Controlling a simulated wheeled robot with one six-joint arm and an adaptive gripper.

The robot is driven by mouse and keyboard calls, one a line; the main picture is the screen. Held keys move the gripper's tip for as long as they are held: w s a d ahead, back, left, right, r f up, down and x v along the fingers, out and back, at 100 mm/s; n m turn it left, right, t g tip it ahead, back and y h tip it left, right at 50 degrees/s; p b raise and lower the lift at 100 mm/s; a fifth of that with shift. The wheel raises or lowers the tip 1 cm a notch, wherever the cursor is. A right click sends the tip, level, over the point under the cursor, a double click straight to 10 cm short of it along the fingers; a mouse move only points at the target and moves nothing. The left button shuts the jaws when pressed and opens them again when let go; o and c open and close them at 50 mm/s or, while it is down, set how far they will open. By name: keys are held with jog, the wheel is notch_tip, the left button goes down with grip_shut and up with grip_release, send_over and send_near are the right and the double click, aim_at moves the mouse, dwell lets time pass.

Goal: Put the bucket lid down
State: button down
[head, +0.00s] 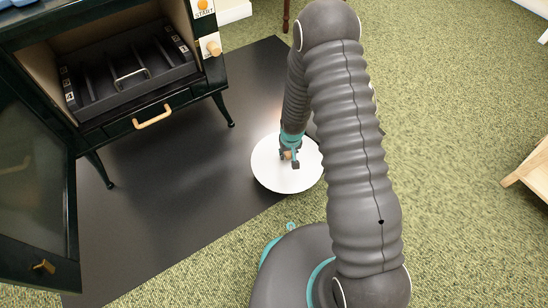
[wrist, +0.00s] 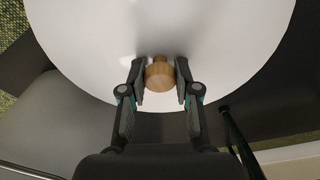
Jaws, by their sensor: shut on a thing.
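The bucket lid (head: 285,179) is a round white disc with a wooden knob in its middle. In the head view it lies level over or on the edge of the black mat, left of my arm; I cannot tell whether it touches the floor. My gripper (head: 290,158) is above the lid's middle, with its fingers around the knob. In the wrist view the lid (wrist: 240,40) fills the upper part, and the wooden knob (wrist: 160,75) sits between the two fingertips of my gripper (wrist: 159,84). No bucket shows in the head view.
A dark cabinet (head: 150,116) on legs stands at the left, its door (head: 35,170) swung open. A black rack (head: 125,72) is inside it. The black mat (head: 150,220) is bare in front. Green carpet (head: 460,100) is open at the right, with a wooden piece (head: 528,170) at the edge.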

aim_at(274, 153)
jog(key=a+f, duration=0.1)
jog(key=w+a+f, duration=0.1)
jog(key=a, duration=0.1)
jog(key=w+a+f, duration=0.1)
jog(key=a, duration=0.1)
jog(key=shift+w+a+f+b, duration=0.2)
jog(key=shift+f+b, duration=0.1)
jog(key=shift+b, duration=0.1)
jog(key=shift+f+b, duration=0.5)
jog(key=shift+f, duration=1.5)
jog(key=shift+f, duration=0.15)
jog(key=c, duration=0.8)
grip_release()
jog(key=shift+c, duration=0.2)
